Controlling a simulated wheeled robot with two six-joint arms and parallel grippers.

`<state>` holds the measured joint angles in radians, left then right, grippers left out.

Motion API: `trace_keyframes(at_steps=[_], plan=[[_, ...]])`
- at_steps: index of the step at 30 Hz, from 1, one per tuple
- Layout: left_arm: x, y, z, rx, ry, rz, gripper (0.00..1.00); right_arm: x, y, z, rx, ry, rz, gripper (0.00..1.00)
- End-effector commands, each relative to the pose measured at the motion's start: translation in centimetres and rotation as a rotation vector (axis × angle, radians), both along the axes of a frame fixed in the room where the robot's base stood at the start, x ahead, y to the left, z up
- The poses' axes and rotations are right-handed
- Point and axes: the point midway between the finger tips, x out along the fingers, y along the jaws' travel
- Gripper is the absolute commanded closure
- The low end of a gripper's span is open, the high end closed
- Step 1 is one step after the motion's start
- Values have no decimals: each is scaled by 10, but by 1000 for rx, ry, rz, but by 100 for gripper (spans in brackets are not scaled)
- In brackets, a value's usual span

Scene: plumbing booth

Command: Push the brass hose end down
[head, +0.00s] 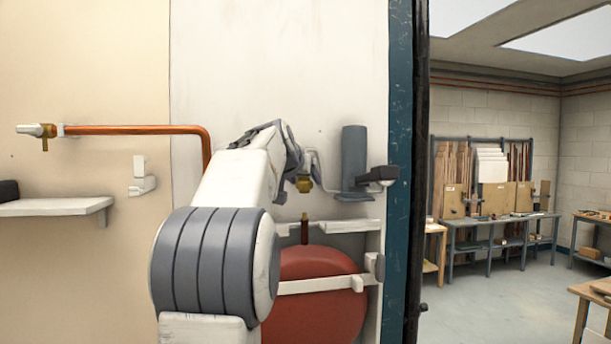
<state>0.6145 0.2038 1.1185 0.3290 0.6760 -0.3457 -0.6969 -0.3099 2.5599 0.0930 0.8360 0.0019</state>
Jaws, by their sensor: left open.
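A brass hose end (304,185) hangs in the middle of the head view, with a thin pale hose (321,174) curving beside it. Below it, apart by a gap, a short copper stub (304,229) stands upright above the red tank (318,305). My left arm reaches up from the bottom, and its left gripper (297,168) is open at the hose end, just above or beside it. The wrist partly hides the fingers, and I cannot tell whether they touch the brass. My right gripper is out of view.
A grey cylinder (354,158) stands on a bracket right of the hose end. A white rail (350,226) and strap (322,285) cross at the tank. A copper pipe (135,130) runs along the wall at left, above a shelf (55,207). A dark post (415,170) bounds the right.

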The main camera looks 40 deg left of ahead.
Motion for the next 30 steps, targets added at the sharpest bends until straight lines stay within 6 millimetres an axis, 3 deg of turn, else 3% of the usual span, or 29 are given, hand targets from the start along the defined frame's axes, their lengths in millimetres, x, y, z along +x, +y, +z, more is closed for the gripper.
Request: trace_keyframes(at_steps=[8, 12, 14, 23, 30], plan=[[2, 0, -1, 1, 0, -1, 30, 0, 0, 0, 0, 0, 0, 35], [2, -1, -1, 1, 0, -1, 80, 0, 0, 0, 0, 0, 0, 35], [2, -1, -1, 1, 0, -1, 100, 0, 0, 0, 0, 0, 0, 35], [2, -1, -7, 1, 0, -1, 100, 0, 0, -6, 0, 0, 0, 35], [2, 0, -42, 0, 1, -1, 100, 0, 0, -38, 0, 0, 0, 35]])
